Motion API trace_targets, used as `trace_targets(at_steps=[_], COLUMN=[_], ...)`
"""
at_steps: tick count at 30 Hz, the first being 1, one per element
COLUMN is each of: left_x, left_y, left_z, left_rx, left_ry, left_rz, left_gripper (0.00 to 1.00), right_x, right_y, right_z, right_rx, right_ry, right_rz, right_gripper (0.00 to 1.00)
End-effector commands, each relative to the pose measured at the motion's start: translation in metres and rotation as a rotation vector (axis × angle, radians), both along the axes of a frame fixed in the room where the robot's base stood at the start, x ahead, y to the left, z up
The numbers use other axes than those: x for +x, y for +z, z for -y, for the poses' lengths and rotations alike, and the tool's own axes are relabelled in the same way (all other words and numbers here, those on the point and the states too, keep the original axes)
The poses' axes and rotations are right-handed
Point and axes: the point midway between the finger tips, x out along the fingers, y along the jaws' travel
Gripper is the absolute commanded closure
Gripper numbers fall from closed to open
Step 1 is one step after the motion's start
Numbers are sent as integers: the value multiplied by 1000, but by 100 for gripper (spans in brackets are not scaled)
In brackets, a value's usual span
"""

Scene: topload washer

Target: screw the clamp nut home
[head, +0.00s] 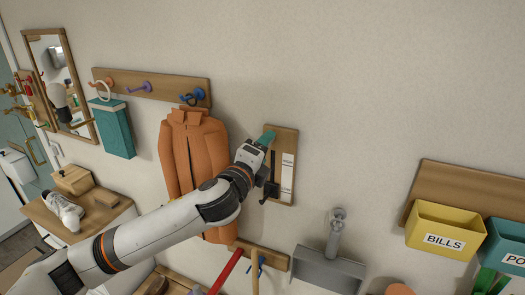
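A wooden board (285,143) is fixed to the wall, with a white strip and a dark upright rail on it. A dark hooked piece (270,191) sits low on the rail. A teal part (266,137), possibly the clamp nut, shows at the board's upper left. My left gripper (260,147) is at the board's left side, right against the teal part in the picture. The gripper hides much of the teal part, and its fingers are too small to tell whether they are closed on it. My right gripper is not in view.
An orange jacket (193,155) hangs behind my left arm from a hook rail (150,86). A grey dustpan-like tray (329,270) is below right of the board. A yellow bin (445,232) is further right. The wall between board and bins is mostly bare.

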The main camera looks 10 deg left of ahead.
Motion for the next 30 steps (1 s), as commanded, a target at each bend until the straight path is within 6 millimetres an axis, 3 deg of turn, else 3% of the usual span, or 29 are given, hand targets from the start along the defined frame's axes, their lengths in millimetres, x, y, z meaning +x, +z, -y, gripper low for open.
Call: trace_targets(at_steps=[11, 24, 30], left_x=[-11, -96, -116], left_y=[-1, -3, 0], left_z=[-3, -19, -23], left_rx=[-2, 0, 0], left_ry=[0, -1, 0], left_rz=[4, 4, 2], left_gripper=[35, 35, 35], right_x=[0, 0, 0], right_y=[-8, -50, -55], right_z=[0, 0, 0], right_rx=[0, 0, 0], right_ry=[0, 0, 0], right_rz=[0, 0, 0], right_gripper=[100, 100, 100])
